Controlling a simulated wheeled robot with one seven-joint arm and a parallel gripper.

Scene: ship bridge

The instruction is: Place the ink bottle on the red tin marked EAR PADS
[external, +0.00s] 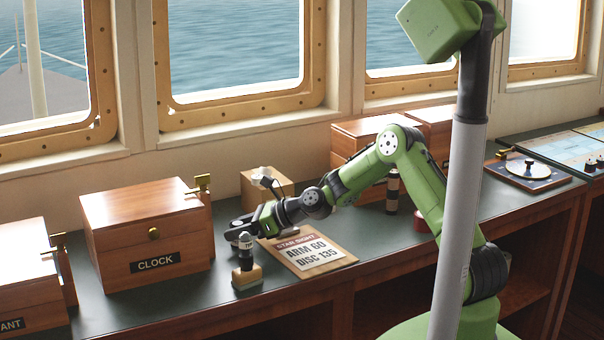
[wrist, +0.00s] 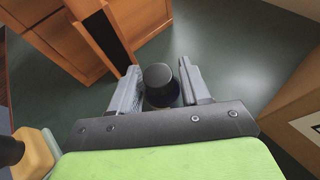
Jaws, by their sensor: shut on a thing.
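My gripper (external: 234,233) is low over the green counter, just right of the CLOCK box. In the wrist view my gripper (wrist: 162,88) is shut on a dark round-topped thing, which looks like the ink bottle (wrist: 160,80), standing between the two fingers. In the external view it is too dark and small to make out between the fingers. A red tin (external: 420,222) stands on the counter farther right, partly hidden behind my arm. Its marking cannot be read.
A clipboard (external: 318,262) lies to the right. The CLOCK box (external: 150,230) is at left, a small wooden box (external: 280,188) behind. A dark cylinder (external: 392,192) stands near the tin.

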